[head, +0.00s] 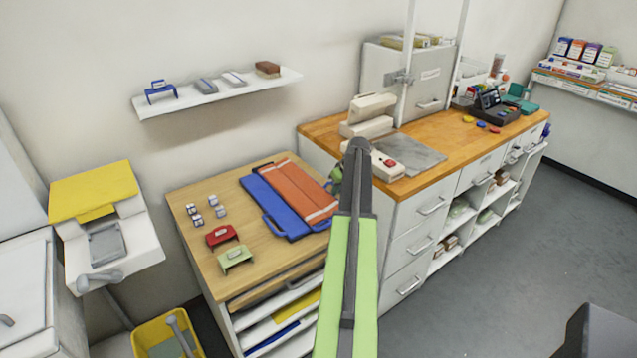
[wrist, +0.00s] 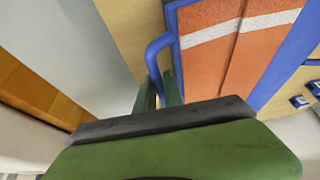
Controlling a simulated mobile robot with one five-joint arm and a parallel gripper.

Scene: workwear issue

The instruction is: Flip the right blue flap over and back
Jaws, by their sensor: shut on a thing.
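A blue folding board (head: 262,200) lies on the wooden tabletop in the head view. Its left part is bare blue with a blue handle at the front left. Orange panels (head: 296,190) with a pale stripe lie over its right part. The orange surface (wrist: 215,55) fills the middle of the wrist view, with a blue edge (wrist: 285,62) beyond it. My gripper (head: 336,180) is at the board's right edge, partly behind my arm. In the wrist view its green fingers (wrist: 158,95) are shut on the right flap's blue handle (wrist: 154,55). The grip itself is partly hidden.
A red block (head: 221,236), a green block (head: 236,259) and several small white-and-blue blocks (head: 197,220) stand left of the board. A grey plate (head: 415,155) and a cream machine (head: 368,115) are on the counter to the right. A shelf (head: 215,97) hangs above.

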